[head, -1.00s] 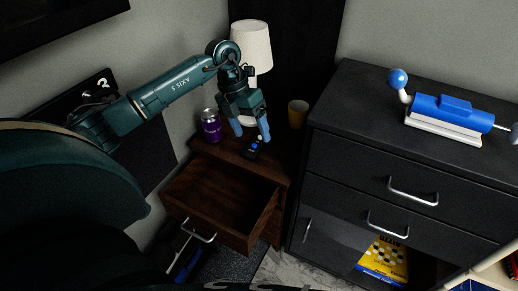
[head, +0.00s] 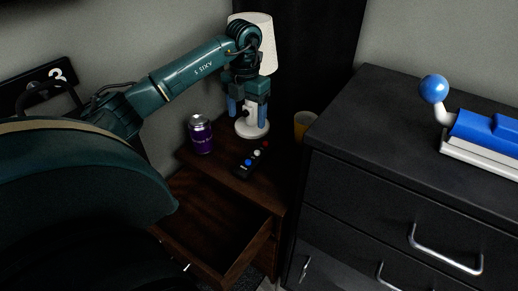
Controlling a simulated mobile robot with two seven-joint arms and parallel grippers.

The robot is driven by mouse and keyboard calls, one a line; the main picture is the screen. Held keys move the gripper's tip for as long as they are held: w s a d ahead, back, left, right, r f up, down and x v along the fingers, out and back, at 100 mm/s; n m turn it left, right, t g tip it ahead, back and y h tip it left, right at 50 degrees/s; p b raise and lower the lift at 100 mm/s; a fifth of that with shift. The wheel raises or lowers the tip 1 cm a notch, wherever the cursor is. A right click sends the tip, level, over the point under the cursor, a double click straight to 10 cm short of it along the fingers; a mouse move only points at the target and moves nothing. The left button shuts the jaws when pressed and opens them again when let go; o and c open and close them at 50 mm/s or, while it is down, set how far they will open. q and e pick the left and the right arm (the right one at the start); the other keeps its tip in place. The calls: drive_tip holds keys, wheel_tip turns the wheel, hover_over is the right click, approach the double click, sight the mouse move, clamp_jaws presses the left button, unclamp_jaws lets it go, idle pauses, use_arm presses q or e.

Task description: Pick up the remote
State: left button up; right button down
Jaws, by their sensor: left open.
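The remote (head: 250,162) is a small dark stick with blue, white and red buttons. It lies on top of the brown nightstand (head: 222,156), near its front edge. My left gripper (head: 248,118) points down with its two blue fingers apart and nothing between them that I can make out. It is above and behind the remote, in front of the white lamp, and apart from the remote. My right gripper does not show.
A purple can (head: 201,135) stands left of the remote. A white lamp (head: 254,127) is behind my gripper, and a yellow cup (head: 304,123) is at the right. The nightstand's drawer (head: 208,225) is pulled open. A black dresser (head: 350,130) bearing a blue-and-white device (head: 485,135) stands at right.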

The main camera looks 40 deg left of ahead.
use_arm(q)
wheel_tip(320, 180, down, 2)
drive_tip(key=b, duration=0.4)
hover_over(252, 159)
drive_tip(key=f, duration=0.8)
drive_tip(key=shift+s+a+f, duration=0.15)
drive_tip(key=shift+s+a, duration=0.15)
drive_tip(key=shift+s, duration=0.05)
drive_tip(key=f, duration=0.1)
drive_tip(key=f+b, duration=0.1)
drive_tip(key=f, duration=0.2)
drive_tip(key=shift+w+d+f, duration=0.1)
drive_tip(key=shift+w+d, duration=0.25)
drive_tip(key=shift+f, duration=0.55)
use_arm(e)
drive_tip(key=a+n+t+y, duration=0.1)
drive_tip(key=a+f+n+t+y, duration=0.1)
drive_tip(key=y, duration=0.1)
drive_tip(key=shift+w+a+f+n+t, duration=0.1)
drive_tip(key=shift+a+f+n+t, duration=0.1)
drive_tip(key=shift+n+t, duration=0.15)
use_arm(q)
drive_tip(key=shift+c, duration=0.4)
drive_tip(key=c, duration=1)
drive_tip(key=shift+r, duration=0.1)
drive_tip(key=shift+c, duration=0.4)
